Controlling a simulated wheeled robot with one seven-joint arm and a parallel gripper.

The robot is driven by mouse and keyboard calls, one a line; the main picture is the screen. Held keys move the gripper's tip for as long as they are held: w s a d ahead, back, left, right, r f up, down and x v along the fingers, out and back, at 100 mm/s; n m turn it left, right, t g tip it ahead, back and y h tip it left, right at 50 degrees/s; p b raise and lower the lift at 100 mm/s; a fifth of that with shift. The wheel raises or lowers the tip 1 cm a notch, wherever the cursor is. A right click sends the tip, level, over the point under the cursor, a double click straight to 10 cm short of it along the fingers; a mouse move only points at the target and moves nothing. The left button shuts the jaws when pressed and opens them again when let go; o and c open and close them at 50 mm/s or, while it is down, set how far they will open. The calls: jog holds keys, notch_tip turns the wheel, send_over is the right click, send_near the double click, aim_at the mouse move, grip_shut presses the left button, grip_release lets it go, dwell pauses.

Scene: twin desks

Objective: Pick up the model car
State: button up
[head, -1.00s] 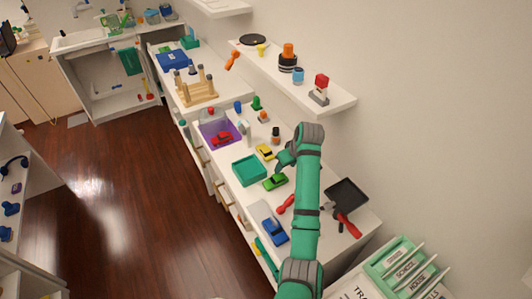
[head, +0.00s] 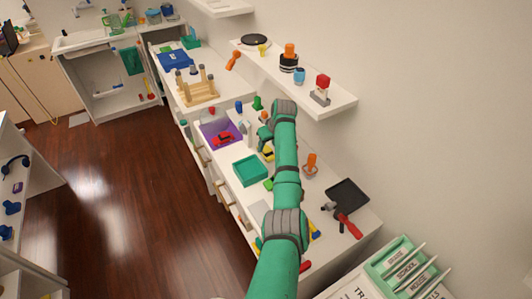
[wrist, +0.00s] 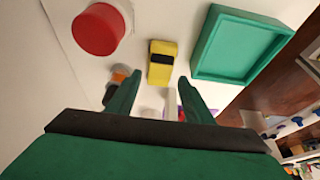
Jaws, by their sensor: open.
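Several model cars are in view. A yellow car (wrist: 161,62) with a dark window lies on the white desk in the wrist view, in line with the gap between my fingers. In the head view the yellow car (head: 268,153) is partly hidden by my arm. A red car (head: 225,138) is in the purple tray (head: 206,128). A green car (head: 268,184) and a blue car (head: 315,231) are mostly hidden by my arm. My gripper (wrist: 160,78) is open and empty, over the desk; its exact height above the yellow car is unclear.
A teal tray (wrist: 204,58) lies right of the yellow car in the wrist view. A red round object (wrist: 98,29) and an orange-and-dark object (wrist: 116,82) are on the left. A shelf (head: 335,101) and wall border the desk. A black pan (head: 347,194) lies nearer.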

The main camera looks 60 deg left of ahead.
aim_at(266, 148)
jog(key=shift+x, duration=2.5)
jog(key=c, duration=0.9)
jog(key=shift+o, duration=0.2)
jog(key=shift+r, duration=0.5)
notch_tip(266, 148, up, 3)
jog(key=shift+f, duration=0.25)
jog(key=s+d+r, duration=0.8)
jog(key=d+r, duration=0.1)
jog(key=d, duration=0.2)
jog(key=shift+r, duration=0.3)
